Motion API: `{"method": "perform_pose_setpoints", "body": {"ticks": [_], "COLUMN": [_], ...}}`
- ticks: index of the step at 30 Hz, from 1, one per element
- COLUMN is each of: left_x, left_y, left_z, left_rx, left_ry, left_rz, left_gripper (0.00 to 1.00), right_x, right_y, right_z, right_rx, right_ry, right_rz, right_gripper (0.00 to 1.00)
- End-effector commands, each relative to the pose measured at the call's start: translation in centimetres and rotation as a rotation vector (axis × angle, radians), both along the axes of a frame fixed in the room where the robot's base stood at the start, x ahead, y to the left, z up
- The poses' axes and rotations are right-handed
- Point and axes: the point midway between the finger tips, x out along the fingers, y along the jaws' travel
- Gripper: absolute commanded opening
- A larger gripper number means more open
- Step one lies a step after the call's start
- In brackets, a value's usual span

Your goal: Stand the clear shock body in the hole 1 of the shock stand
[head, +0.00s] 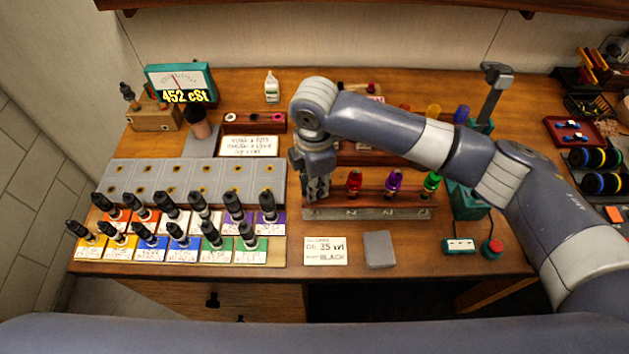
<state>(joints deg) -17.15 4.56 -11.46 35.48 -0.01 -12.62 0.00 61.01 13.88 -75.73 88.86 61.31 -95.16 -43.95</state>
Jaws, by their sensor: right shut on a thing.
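The shock stand (415,201) is a long reddish-brown wooden rack with a pale metal strip along its front, near the middle of the bench. Red (354,182), purple (394,181) and green (431,183) shock bodies stand upright in it. My right gripper (318,192) points down at the stand's left end, left of the red body. It is shut on what seems to be the clear shock body, which the fingers almost wholly hide. I cannot tell whether that body is in the hole or above it. My left gripper is not in view.
Grey trays (150,180) and several dark-topped bottles on coloured cards fill the left. A gauge (180,82) reads 452 cSt. A note card (326,251) and grey block (379,249) lie before the stand. A teal device with a red button (492,249) is right.

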Motion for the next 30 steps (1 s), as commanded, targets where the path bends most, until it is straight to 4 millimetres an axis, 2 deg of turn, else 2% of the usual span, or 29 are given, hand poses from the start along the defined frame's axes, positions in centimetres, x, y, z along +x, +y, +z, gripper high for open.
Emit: {"method": "perform_pose_setpoints", "body": {"ticks": [4, 5, 7, 8, 20, 23, 30], "left_x": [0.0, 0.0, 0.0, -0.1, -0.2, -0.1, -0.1], "left_y": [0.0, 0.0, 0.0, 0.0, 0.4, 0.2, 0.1], "left_z": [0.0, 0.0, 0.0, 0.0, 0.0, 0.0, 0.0], "left_rx": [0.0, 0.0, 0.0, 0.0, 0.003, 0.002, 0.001], "left_ry": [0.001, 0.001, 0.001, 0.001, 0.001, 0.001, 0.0], "left_rz": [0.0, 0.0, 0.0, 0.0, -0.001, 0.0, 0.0], "left_gripper": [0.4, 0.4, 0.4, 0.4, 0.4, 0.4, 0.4], "right_x": [0.0, 0.0, 0.0, 0.0, 0.0, 0.1, 0.0], "right_y": [0.0, 0.0, 0.0, 0.0, 0.0, 0.1, 0.1], "right_z": [0.0, 0.0, 0.0, 0.0, 0.6, 1.9, 7.0], "right_rx": [0.0, 0.0, 0.0, 0.0, 0.0, 0.002, 0.003], "right_ry": [0.0, 0.0, 0.0, 0.0, -0.001, -0.002, -0.003], "right_rz": [0.0, 0.0, 0.0, 0.0, 0.001, 0.001, 0.002], "right_gripper": [0.03, 0.23, 0.39, 0.42, 0.42, 0.42, 0.42]}}
